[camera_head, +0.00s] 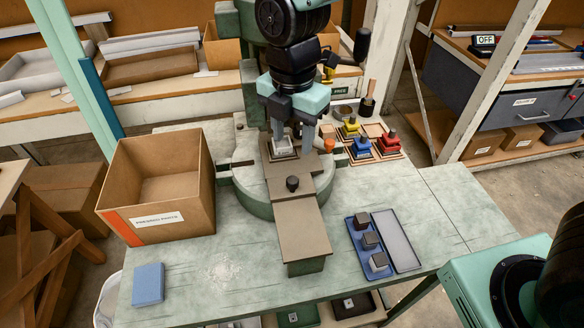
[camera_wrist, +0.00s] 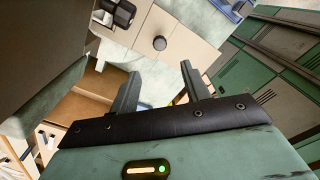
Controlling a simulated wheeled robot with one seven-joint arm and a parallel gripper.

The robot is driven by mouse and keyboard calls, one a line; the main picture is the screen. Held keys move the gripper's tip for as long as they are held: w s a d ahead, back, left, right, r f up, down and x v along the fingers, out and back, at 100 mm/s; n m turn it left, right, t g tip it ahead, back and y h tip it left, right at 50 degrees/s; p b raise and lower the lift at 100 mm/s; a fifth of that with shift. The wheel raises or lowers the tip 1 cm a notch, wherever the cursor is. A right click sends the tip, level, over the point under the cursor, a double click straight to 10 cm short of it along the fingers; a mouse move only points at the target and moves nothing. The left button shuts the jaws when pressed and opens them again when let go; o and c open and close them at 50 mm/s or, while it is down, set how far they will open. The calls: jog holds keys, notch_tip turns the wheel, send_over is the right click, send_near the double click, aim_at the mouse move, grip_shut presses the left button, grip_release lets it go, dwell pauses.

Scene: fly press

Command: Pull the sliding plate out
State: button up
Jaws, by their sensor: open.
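The brown sliding plate (camera_head: 287,168) lies on the fly press bed, with a short black knob (camera_head: 292,184) standing on it. In the wrist view the knob (camera_wrist: 159,43) appears beyond the fingertips, with the plate (camera_wrist: 153,20) around it. My gripper (camera_head: 293,146) points down at the press, farther back than the knob. Its two fingers (camera_wrist: 160,70) are apart, with nothing seen held between them. A silver block (camera_head: 283,151) sits near the plate's back end, partly hidden by my gripper. The brown front track (camera_head: 302,232) runs toward the bench's front edge.
An open cardboard box (camera_head: 150,212) stands at the left, and a blue block (camera_head: 148,285) lies in front of it. A blue tray (camera_head: 361,256) with grey blocks lies at right, beside a grey pad (camera_head: 398,240). Colored pieces (camera_head: 362,147) stand behind it.

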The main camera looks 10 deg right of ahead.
aim_at(293, 180)
notch_tip(293, 180, down, 12)
jog(key=p, duration=0.2)
jog(key=shift+p, duration=0.3)
grip_shut()
